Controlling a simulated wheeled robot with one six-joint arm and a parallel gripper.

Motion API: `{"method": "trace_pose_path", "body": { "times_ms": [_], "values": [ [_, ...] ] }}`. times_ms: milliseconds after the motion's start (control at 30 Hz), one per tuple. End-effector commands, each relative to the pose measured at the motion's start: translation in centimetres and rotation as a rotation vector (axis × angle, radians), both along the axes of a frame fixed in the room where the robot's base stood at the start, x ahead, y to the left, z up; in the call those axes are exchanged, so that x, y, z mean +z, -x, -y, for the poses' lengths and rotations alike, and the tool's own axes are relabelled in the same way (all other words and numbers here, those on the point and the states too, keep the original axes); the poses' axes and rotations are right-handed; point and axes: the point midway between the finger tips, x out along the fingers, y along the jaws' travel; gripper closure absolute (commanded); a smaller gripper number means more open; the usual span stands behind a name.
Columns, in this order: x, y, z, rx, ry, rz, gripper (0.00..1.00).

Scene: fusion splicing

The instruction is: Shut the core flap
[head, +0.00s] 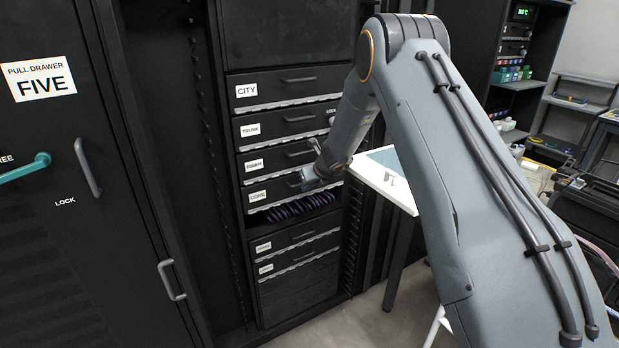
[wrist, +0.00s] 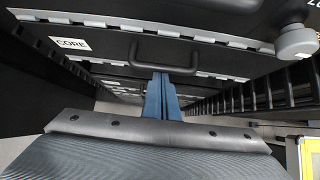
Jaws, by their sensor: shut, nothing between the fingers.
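The core flap (head: 290,190) is a black front with a white CORE label and a bar handle, in the cabinet's middle column. In the wrist view the core flap (wrist: 105,50) spans the upper part, with its handle (wrist: 165,55) at the centre. It looks roughly in line with the fronts above; I cannot tell whether it is fully shut. My gripper (head: 309,178) is at the right part of the flap. In the wrist view its blue fingers (wrist: 161,80) are together and empty, just below the handle. Contact with the flap is unclear.
Purple coils (head: 300,207) show in an open bay below the core flap. A white-edged table (head: 385,182) stands just right of the cabinet. A grey knob (wrist: 297,40) is at the wrist view's upper right. Floor (head: 365,325) shows clear below.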

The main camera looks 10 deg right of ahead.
Motion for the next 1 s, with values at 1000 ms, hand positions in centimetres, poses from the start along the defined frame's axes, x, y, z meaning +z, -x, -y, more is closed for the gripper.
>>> {"method": "trace_pose_path", "body": {
  "times_ms": [1000],
  "values": [
    [11.7, 14.1, 2.2, 0.734, 0.522, 0.048, 1.00]
  ]
}}
